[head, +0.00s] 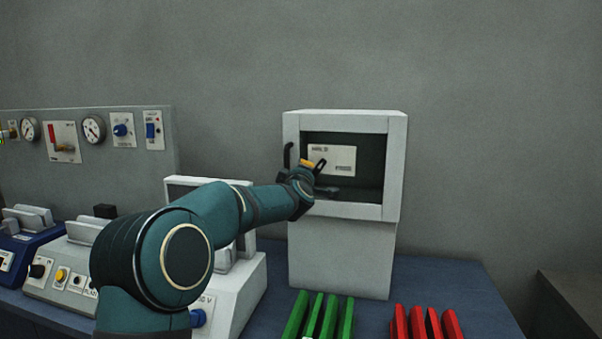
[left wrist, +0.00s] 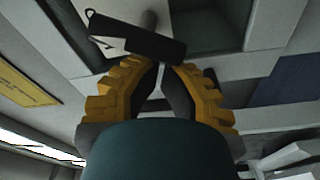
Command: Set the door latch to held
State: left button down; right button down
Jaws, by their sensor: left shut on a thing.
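A pale cabinet (head: 397,170) with a framed front and a dark window-like opening stands on the bench in the head view. My left gripper (head: 314,165) is at the left part of this front, with its yellow and dark fingers over the opening's left edge. In the left wrist view, a black latch bar (left wrist: 140,38) on a round grey stem lies at the tips of my left gripper (left wrist: 162,70). The jaws are shut on the latch, though the exact contact is partly hidden by the fingers. The latch's setting cannot be read. My right gripper is out of view.
A black handle (head: 288,155) is on the cabinet's left edge. A white label (head: 338,160) shows inside the opening. Green bars (head: 318,316) and red bars (head: 425,322) lie in front. A gauge panel (head: 85,140) and consoles (head: 60,275) stand at left.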

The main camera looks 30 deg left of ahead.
pick_arm(q)
jog(key=shift+f+n, duration=0.35)
jog(key=shift+n, duration=0.55)
jog(key=shift+w+d+f+n+g+b, duration=0.15)
jog(key=shift+f+n+g+b, duration=0.1)
jog(key=shift+n, duration=0.5)
jog(key=shift+s+d+f+n+g+b, duration=0.1)
jog(key=shift+f+n+g+b, duration=0.1)
jog(key=shift+n, duration=0.55)
jog(key=shift+r, duration=0.1)
jog(key=v, duration=1.2)
